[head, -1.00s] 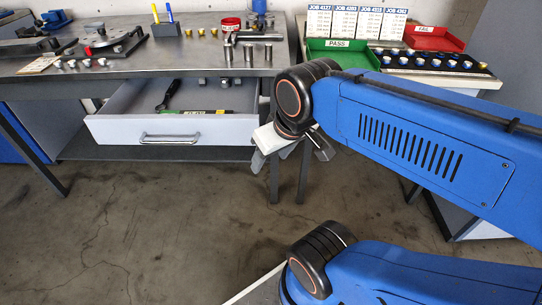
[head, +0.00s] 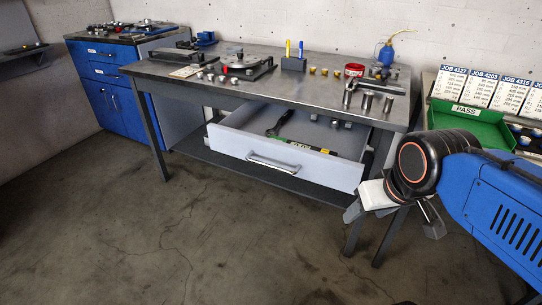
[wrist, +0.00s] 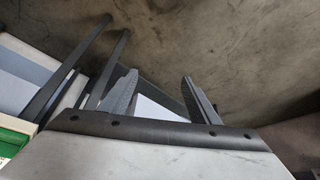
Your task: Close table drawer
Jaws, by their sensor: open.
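The table drawer (head: 285,162) is pulled out from under the grey metal table (head: 300,90). Its pale front carries a bar handle (head: 273,162). A wrench and a green-and-black tool lie inside. My gripper (head: 395,222) is to the right of the drawer front, near the table's right legs, apart from drawer and handle. In the wrist view my gripper (wrist: 160,95) has its two fingers spread with nothing held between them. The handle cannot be made out in the wrist view.
A blue cabinet (head: 118,85) stands at the back left. A side bench with a green PASS tray (head: 465,122) is on the right. Weights, a fixture (head: 246,66) and a red tin (head: 354,71) sit on the table. The floor before the drawer is clear.

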